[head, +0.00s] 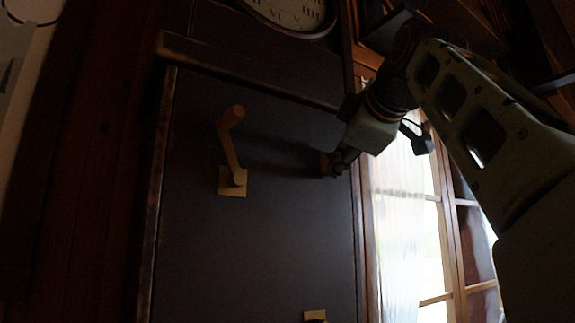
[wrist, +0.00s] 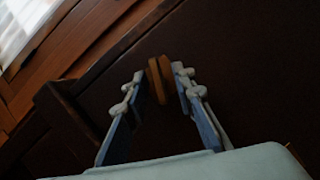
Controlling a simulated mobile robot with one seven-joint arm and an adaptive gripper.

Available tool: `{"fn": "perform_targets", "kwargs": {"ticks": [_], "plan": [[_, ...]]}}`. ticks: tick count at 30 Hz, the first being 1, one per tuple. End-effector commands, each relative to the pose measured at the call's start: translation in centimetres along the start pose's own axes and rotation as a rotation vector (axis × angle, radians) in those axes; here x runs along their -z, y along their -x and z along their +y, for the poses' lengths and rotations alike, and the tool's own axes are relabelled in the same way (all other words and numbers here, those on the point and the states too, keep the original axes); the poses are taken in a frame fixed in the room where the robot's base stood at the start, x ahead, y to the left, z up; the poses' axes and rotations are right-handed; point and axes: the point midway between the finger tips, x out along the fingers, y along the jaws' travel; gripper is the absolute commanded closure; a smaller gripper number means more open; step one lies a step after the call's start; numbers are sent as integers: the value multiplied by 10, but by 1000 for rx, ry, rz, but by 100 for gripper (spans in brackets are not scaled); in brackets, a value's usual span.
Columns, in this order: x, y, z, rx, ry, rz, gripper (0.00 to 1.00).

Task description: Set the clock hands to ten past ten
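The clock dial (head: 290,12) shows only its lower part, cut off by the top edge of the head view; its hands cannot be made out. A brass-coloured crank-shaped handle (head: 230,145) on a square plate stands out from the dark clock panel (head: 270,240). To its right, my gripper (head: 338,165) is at a small brown knob (head: 325,163) near the panel's right edge. In the wrist view the grooved knob (wrist: 159,80) lies between the two fingertips of my gripper (wrist: 160,84). Whether the fingers press on it cannot be told.
A ledge (head: 250,72) runs across the case below the dial. Another small brass-coloured piece (head: 315,315) shows at the bottom edge. A bright window (head: 405,220) is right of the case. The panel between handle and knob is clear.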

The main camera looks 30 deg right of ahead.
Motion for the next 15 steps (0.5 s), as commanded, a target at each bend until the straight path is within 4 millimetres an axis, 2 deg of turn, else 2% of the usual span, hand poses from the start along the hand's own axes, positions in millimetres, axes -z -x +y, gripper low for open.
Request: {"fn": "perform_targets", "kwargs": {"ticks": [8,15], "plan": [[-2,21,1,-2,-2,-2,76],[-2,54,1,-2,-1,-2,76]]}}
